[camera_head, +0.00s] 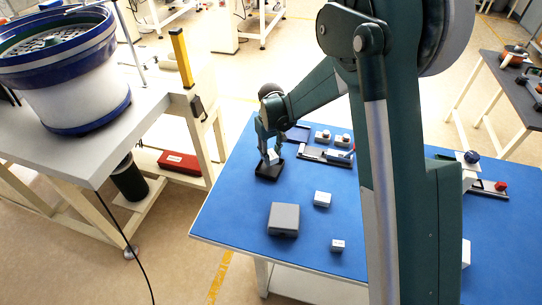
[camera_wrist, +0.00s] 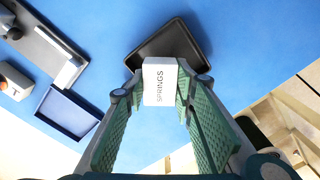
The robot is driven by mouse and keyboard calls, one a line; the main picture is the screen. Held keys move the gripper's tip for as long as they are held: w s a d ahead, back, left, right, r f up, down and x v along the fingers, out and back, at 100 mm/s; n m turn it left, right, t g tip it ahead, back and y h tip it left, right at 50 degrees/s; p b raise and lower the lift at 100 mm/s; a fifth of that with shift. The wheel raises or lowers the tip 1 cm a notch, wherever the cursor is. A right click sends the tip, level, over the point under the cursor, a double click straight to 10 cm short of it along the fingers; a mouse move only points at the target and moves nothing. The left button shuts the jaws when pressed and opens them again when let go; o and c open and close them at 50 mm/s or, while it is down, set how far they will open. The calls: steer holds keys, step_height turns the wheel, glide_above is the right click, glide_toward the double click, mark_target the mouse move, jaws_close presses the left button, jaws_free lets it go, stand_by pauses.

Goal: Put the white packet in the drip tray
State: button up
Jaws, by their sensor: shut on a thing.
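The white packet (camera_wrist: 160,82), printed "SPRINGS", is held between the two green fingers of my gripper (camera_wrist: 161,90) in the wrist view. In the head view the white packet (camera_head: 272,157) shows at the tip of my gripper (camera_head: 270,150). The drip tray (camera_wrist: 181,36) is a black, shallow, rimmed tray, directly beyond the packet in the wrist view and partly covered by it. In the head view the drip tray (camera_head: 266,176) lies on the blue table under my gripper. I cannot tell whether the packet touches the tray.
A dark blue square tray (camera_wrist: 70,112) lies beside the drip tray, near a rail fixture (camera_head: 325,156). A grey box (camera_head: 284,219) and small white boxes (camera_head: 322,199) (camera_head: 338,246) stand on the blue table (camera_head: 235,215). A bowl feeder (camera_head: 65,70) stands on the left bench.

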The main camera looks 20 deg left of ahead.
mark_target(272, 154)
steer(key=shift+f+b, duration=0.5)
steer(key=shift+f, duration=0.25)
steer(key=o, duration=0.9)
steer(key=shift+r, duration=0.2)
steer(key=shift+r+p, duration=0.65)
step_height(272, 154, up, 12)
steer(key=shift+f+p, duration=0.2)
steer(key=shift+p, duration=0.2)
steer(key=shift+d+r, duration=0.1)
steer(key=shift+d, duration=0.05)
